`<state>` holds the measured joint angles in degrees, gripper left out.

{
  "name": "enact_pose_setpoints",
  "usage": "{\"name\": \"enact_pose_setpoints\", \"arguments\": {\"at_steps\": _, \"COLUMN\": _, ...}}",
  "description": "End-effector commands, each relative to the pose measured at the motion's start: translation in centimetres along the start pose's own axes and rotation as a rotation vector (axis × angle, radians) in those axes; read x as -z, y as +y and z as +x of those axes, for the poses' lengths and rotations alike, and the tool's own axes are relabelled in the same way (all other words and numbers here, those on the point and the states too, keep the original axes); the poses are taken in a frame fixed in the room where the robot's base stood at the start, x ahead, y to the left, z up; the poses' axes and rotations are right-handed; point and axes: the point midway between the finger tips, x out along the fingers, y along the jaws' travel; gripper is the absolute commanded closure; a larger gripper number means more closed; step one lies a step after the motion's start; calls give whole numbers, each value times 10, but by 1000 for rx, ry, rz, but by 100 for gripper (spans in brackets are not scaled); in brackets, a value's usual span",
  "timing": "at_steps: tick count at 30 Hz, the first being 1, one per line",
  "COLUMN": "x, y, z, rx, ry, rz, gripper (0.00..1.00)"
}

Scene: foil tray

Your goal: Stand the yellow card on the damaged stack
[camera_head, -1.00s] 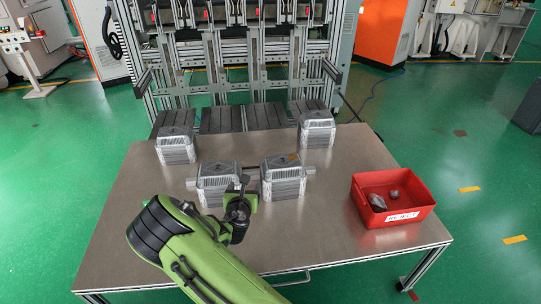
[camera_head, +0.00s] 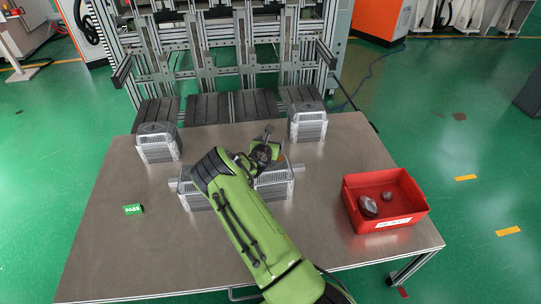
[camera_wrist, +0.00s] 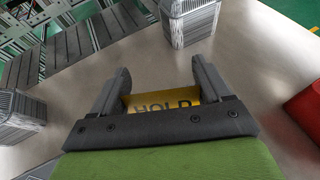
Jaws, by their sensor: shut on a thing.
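My gripper (camera_wrist: 160,78) is shut on the yellow card (camera_wrist: 160,99), which shows dark lettering between the fingers in the wrist view. The back left stack (camera_head: 158,148) and back right stack (camera_head: 308,126) stand apart near the far edge. I cannot tell from these frames which stack is damaged.
A green PASS card (camera_head: 133,209) is at the left on the metal table (camera_head: 110,250). A red bin (camera_head: 412,208) with crumpled foil pieces stands at the right. Dark conveyor slats (camera_head: 207,107) and a machine frame lie beyond the table. The table's left front is clear.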

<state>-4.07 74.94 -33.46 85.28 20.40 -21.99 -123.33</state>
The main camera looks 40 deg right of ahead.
Motion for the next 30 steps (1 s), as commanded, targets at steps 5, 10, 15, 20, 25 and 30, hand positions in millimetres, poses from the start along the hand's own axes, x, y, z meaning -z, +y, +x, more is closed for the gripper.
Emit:
{"name": "enact_pose_setpoints", "arguments": {"at_steps": 5, "x": 28, "y": -1, "z": 12, "rx": 1, "ry": -2, "rz": 0, "gripper": 51}}
{"name": "enact_pose_setpoints", "arguments": {"at_steps": 10, "x": 56, "y": 0, "z": 24, "rx": 1, "ry": -1, "rz": 1, "gripper": 51}}
{"name": "enact_pose_setpoints", "arguments": {"at_steps": 15, "x": 58, "y": 0, "z": 24, "rx": 0, "ry": -3, "rz": 2, "gripper": 51}}
{"name": "enact_pose_setpoints", "arguments": {"at_steps": 20, "x": 60, "y": 0, "z": 25, "rx": 0, "ry": -2, "rz": 1, "gripper": 51}}
{"name": "enact_pose_setpoints", "arguments": {"at_steps": 25, "x": 60, "y": 0, "z": 25, "rx": 0, "ry": -2, "rz": 1, "gripper": 3}}
{"name": "enact_pose_setpoints", "arguments": {"at_steps": 30, "x": 60, "y": 0, "z": 25, "rx": 0, "ry": -3, "rz": 1, "gripper": 0}}
